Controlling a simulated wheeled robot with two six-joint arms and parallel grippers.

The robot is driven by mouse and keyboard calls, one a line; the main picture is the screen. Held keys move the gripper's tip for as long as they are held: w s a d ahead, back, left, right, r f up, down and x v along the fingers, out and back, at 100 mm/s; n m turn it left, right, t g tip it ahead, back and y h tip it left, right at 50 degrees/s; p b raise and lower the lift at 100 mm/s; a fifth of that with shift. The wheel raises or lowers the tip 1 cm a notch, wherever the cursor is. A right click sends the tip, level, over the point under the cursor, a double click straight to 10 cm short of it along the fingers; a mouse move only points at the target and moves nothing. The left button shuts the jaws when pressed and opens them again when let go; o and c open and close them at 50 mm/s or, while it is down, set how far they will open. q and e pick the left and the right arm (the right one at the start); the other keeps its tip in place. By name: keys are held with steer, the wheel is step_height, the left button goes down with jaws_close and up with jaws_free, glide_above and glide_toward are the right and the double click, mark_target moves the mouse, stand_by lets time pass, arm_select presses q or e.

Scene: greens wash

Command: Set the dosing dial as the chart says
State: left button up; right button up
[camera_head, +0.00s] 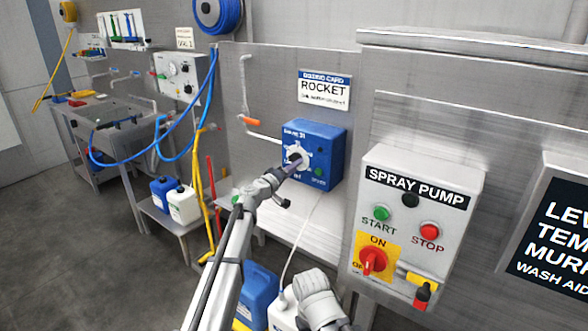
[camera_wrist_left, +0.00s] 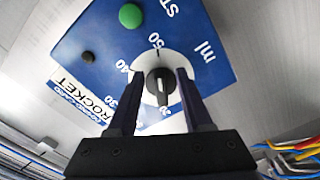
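The blue dosing box (camera_head: 328,150) is on the steel wall panel. In the left wrist view, its dial is a dark knob (camera_wrist_left: 155,78) on a white disc, with the numbers 30, 40 and 50 and "ml" around it. A pale mark shows on the knob; its exact setting is unclear. My left gripper (camera_head: 296,161) is at the dial. In the left wrist view its fingers (camera_wrist_left: 161,78) stand either side of the knob, with gaps showing.
A card (camera_head: 324,90) reading "ROCKET" hangs above the box. A green button (camera_wrist_left: 131,16) is on the box face. The spray pump panel (camera_head: 407,215) stands out to the right, with buttons and a red switch. A white shelf (camera_head: 300,225) is below the box.

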arm_select(q)
steer(key=v, duration=0.7)
steer(key=shift+s+a, duration=0.25)
steer(key=shift+s, duration=0.05)
steer(key=s+f+m+g+y, duration=0.1)
steer(key=s+f+m+g, duration=0.25)
steer(key=s+f, duration=0.5)
steer(key=s+f+m+g+y, duration=0.2)
steer(key=s+f+g, duration=0.3)
steer(key=s, duration=0.6)
steer(key=s+a+f+g+y, duration=0.35)
steer(key=s+a, duration=0.25)
steer(key=s, duration=0.3)
steer(key=s+a+f+g+y, duration=0.2)
steer(key=s+a+f+y, duration=0.25)
steer(key=s+a, duration=0.4)
steer(key=s+d+m, duration=0.1)
steer(key=s+d, duration=0.2)
steer(key=d, duration=0.3)
steer(key=s+d+m+g+y, duration=0.1)
steer(key=s+d+m, duration=0.1)
steer(key=d, duration=0.4)
steer(key=shift+s+d+f, duration=0.2)
steer(key=shift+s+d, duration=0.1)
steer(key=shift+s, duration=0.45)
